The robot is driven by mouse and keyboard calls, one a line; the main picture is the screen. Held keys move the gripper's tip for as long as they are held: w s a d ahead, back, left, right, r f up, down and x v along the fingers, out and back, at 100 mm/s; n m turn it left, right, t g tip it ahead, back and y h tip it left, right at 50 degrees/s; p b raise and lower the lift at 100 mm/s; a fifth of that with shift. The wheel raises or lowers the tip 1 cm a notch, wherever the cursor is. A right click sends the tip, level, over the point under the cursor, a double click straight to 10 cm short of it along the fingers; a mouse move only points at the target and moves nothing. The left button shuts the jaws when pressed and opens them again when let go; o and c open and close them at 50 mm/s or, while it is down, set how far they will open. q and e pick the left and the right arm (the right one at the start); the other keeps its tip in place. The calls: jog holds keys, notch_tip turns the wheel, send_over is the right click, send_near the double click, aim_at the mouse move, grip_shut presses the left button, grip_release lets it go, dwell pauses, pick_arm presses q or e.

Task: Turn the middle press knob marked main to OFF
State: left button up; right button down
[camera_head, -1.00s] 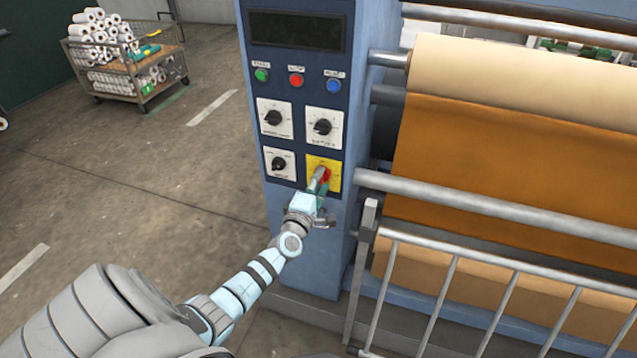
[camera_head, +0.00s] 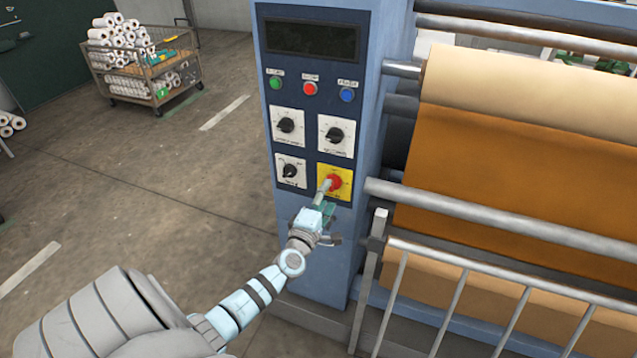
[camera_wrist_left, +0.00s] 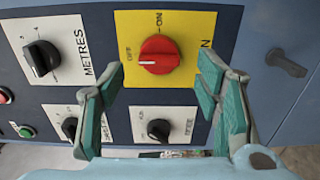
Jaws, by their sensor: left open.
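The main knob (camera_head: 334,182) is a round red knob on a yellow plate (camera_head: 345,195), at the lower right of the knob panel. In the left wrist view the red knob (camera_wrist_left: 159,55) shows its white pointer mark towards the left, beside the word OFF. ON is printed above it in that view. My left gripper (camera_head: 325,200) is just in front of and below the knob in the head view. In the left wrist view its two fingers (camera_wrist_left: 158,88) are spread with nothing between them, apart from the knob. My right gripper is out of view.
White plates with black knobs (camera_head: 336,135) (camera_head: 291,171) sit beside the yellow one. Green, red and blue buttons (camera_head: 347,95) are above. The press rollers (camera_head: 500,207) and a metal guard rail (camera_head: 480,270) stand to the right.

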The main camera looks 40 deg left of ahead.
pick_arm(q)
jog(key=v, duration=0.9)
jog(key=shift+s, duration=0.2)
